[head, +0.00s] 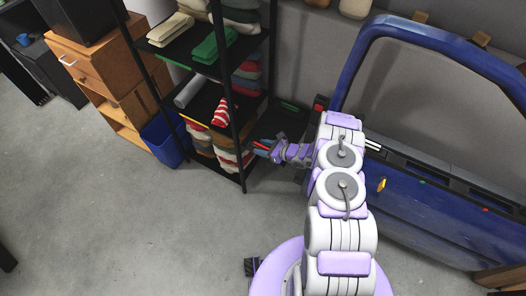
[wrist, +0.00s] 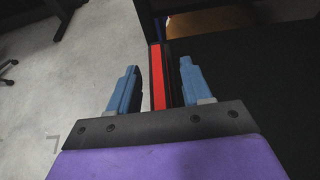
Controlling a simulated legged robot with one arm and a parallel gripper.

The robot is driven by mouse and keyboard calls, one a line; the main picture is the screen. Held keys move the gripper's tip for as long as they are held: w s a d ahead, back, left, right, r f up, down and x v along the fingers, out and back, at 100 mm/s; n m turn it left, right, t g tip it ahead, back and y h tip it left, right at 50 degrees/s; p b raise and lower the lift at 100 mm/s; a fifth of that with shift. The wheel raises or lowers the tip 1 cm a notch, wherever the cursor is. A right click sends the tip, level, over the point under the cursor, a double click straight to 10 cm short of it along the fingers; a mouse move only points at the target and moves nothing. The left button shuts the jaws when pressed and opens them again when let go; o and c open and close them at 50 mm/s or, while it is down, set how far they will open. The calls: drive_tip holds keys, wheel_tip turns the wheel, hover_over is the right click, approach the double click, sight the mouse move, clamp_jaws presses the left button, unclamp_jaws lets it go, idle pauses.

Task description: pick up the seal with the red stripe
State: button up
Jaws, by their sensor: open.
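The seal with the red stripe (wrist: 158,78) is a narrow dark strip with a bright red band. In the wrist view it runs upright between the two blue fingers of my gripper (wrist: 156,82). The fingers are apart, with a gap on each side of the seal, and are not closed on it. In the head view my gripper (head: 264,149) is at the front right corner of the black shelf, and a bit of the red stripe (head: 261,146) shows at its fingers. The seal's near end is hidden by the gripper body in the wrist view.
The black shelf (head: 238,115) holds folded clothes, with a dark post close to my gripper. A blue car door (head: 425,215) stands at right. A blue bin (head: 165,140) and wooden cabinet (head: 92,65) are at left. Grey floor (head: 110,215) is clear in front.

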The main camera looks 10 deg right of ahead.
drive_tip(key=c, duration=0.9)
drive_tip(key=shift+r, duration=0.15)
